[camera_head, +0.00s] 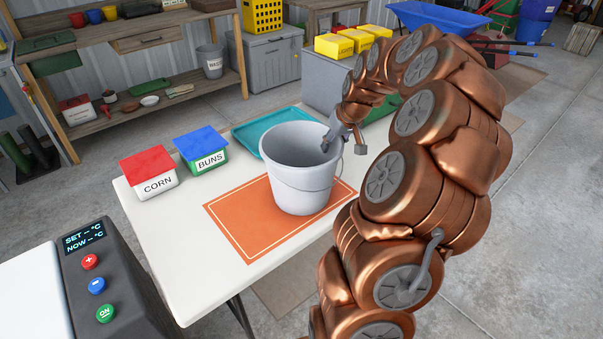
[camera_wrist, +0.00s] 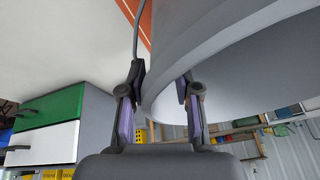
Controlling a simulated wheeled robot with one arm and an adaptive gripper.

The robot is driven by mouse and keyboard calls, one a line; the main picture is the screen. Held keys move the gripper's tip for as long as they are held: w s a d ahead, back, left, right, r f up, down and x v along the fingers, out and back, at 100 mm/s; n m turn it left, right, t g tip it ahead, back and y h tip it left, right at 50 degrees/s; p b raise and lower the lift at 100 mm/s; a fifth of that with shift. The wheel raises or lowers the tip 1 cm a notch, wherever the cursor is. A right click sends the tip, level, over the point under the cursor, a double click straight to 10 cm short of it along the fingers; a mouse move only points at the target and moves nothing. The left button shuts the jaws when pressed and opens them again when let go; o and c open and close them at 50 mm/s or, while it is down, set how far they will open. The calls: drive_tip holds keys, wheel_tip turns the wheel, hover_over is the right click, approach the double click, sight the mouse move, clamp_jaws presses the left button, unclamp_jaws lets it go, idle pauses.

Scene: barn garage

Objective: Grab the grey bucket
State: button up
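The grey bucket (camera_head: 300,185) stands upright on an orange mat (camera_head: 240,225) on the white table. Its pale wall and rim fill the upper right of the wrist view (camera_wrist: 235,60). My gripper (camera_head: 343,150) is at the bucket's right rim in the head view, pointing down, with its fingers spread. One finger is over the inner side of the rim and the other is outside it. In the wrist view my gripper (camera_wrist: 160,85) has the rim between its fingers; the right fingertip is partly hidden by the bucket. I cannot tell whether either finger touches the wall.
A teal tray (camera_head: 252,140) lies behind the bucket. The corn box (camera_head: 150,175) and buns box (camera_head: 202,150) stand to its left. A dark control panel (camera_head: 100,270) is at the front left. The table's front left is clear.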

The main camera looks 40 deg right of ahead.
drive_tip(key=shift+x, duration=1.2)
clamp_jaws()
